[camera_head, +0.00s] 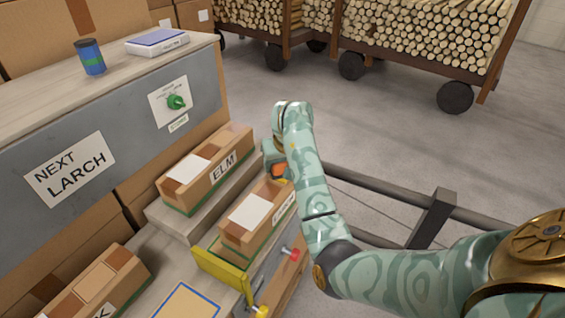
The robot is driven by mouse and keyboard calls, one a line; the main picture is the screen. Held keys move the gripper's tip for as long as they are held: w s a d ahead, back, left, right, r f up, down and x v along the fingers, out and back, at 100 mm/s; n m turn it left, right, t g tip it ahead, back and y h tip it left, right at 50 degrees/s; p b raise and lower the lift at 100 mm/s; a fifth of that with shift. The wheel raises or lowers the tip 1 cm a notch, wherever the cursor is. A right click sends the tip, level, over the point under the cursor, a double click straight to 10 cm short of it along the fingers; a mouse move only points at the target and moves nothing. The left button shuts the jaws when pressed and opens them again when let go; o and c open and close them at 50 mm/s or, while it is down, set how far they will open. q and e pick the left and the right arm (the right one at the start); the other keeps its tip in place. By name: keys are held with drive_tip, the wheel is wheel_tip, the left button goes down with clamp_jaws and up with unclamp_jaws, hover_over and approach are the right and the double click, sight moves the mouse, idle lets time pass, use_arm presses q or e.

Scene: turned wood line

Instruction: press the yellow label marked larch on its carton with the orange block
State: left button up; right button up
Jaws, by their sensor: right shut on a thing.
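My right arm reaches in from the right, and its gripper (277,163) is shut on the orange block (279,171), just beyond the far end of the nearer carton (240,237). That carton carries a white sheet on top and a side tag whose lettering is mostly hidden by my arm, so I cannot read it fully. A small yellow patch shows right below the orange block; I cannot tell whether it is the label or whether the block touches it. A sign (70,171) reads NEXT LARCH. My left gripper is out of view.
The ELM carton (197,190) stands behind to the left, and another carton (97,284) lies at lower left. A yellow stop (222,268) and a red knob (295,255) are near the front carton. A dark rail (385,202) runs at right.

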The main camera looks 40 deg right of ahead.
wheel_tip(320, 180, up, 3)
drive_tip(key=shift+a+f+p, duration=0.1)
drive_tip(key=shift+a+p, duration=0.05)
drive_tip(key=shift+p, duration=0.6)
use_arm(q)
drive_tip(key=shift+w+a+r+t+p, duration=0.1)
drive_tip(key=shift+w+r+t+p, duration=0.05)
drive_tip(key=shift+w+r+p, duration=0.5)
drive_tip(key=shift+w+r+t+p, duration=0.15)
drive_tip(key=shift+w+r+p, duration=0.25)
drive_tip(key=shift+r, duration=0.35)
use_arm(e)
drive_tip(key=shift+r, duration=2.05)
